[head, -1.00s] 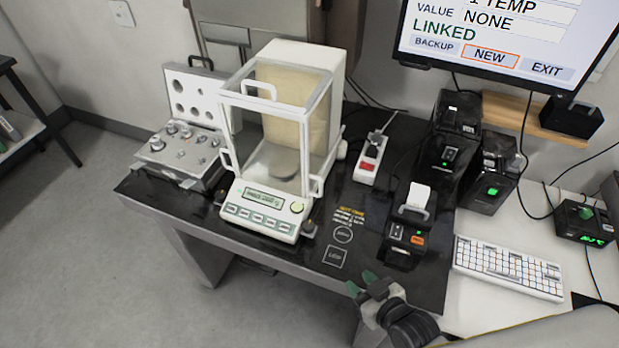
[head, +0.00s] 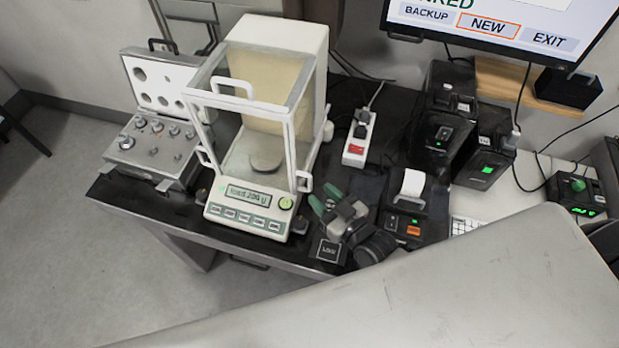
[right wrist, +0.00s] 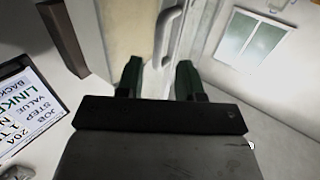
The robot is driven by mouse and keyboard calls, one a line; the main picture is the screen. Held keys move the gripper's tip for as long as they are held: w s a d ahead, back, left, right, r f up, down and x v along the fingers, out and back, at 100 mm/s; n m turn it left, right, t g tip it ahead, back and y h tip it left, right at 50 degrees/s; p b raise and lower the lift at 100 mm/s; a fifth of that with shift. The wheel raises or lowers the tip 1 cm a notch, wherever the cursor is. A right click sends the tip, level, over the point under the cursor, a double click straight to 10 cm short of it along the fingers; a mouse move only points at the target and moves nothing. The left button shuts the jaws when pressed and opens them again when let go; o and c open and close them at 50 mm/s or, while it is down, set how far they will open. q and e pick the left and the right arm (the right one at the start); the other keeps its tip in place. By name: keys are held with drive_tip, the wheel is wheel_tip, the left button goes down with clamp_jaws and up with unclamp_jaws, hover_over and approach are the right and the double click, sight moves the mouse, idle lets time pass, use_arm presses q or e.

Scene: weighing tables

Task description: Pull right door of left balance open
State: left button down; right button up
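The left balance (head: 243,214) stands on the black table, with a glass draft shield and a pale round pan inside. Its right door (head: 306,135) looks shut and carries a white handle (head: 304,182) low at its front edge. My right gripper (head: 325,198) is open and empty, just right of this handle, with green fingertips pointing toward it. In the right wrist view, the handle (right wrist: 167,35) shows ahead of the gap between the fingers (right wrist: 158,72), seemingly untouched. My left gripper is not in view.
A weight case (head: 150,150) stands left of the balance. A power strip (head: 359,138) and a small printer (head: 405,212) stand to its right. Black devices (head: 440,125) and a monitor (head: 480,25) are farther right. The keyboard (head: 465,226) is mostly hidden.

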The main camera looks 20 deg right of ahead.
sight(311, 185)
drive_tip(key=x, duration=0.5)
drive_tip(key=shift+w+d+f+p, duration=0.1)
drive_tip(key=shift+p, duration=0.25)
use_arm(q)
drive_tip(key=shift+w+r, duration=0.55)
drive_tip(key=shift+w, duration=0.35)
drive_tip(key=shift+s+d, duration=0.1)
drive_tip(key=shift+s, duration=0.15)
use_arm(e)
clamp_jaws()
